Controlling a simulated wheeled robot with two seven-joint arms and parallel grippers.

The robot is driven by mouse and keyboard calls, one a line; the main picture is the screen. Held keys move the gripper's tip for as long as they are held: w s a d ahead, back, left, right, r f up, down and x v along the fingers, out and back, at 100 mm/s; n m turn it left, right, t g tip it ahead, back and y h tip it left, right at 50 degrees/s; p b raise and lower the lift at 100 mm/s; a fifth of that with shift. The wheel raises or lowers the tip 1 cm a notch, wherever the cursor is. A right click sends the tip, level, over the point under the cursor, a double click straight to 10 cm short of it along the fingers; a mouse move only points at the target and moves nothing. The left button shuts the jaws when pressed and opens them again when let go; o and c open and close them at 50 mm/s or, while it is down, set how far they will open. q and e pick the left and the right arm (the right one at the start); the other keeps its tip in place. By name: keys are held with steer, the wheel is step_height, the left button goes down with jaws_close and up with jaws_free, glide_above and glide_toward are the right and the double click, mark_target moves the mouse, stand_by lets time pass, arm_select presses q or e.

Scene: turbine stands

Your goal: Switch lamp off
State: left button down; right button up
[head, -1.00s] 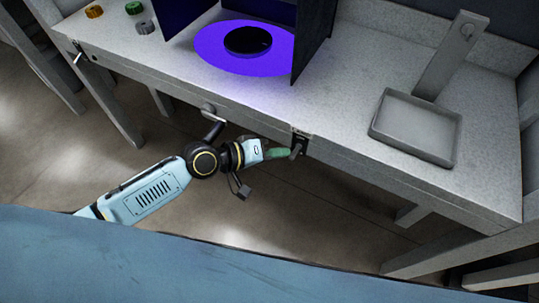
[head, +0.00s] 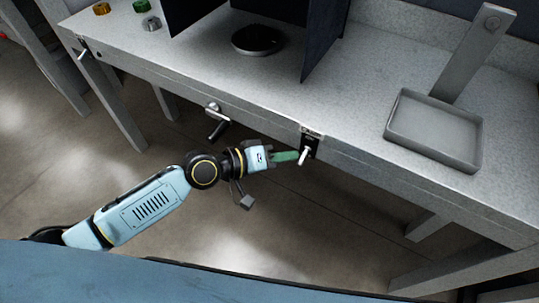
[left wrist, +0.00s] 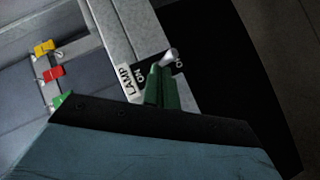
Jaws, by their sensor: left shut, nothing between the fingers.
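The lamp switch (head: 308,147) is on the front edge of the workbench, with a pale lever pointing down. In the left wrist view its label reads LAMP with ON and OFF, and the lever's knob (left wrist: 169,55) lies by the OFF end. My left gripper (head: 296,156) is shut and empty, its green fingertips just left of the lever, close to or touching it. In the left wrist view the green fingers (left wrist: 160,88) partly cover the label. The dark round disc (head: 257,40) between the dark panels has no violet light on it. My right gripper is not in view.
A grey tray (head: 390,132) with an upright bracket stands on the bench at right. Another handle (head: 214,120) hangs from the bench front, left of the switch. Small coloured round pieces (head: 102,8) lie at the back left. Open floor lies below the bench edge.

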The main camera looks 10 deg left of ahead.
arm_select(q)
steer(key=shift+a, duration=0.1)
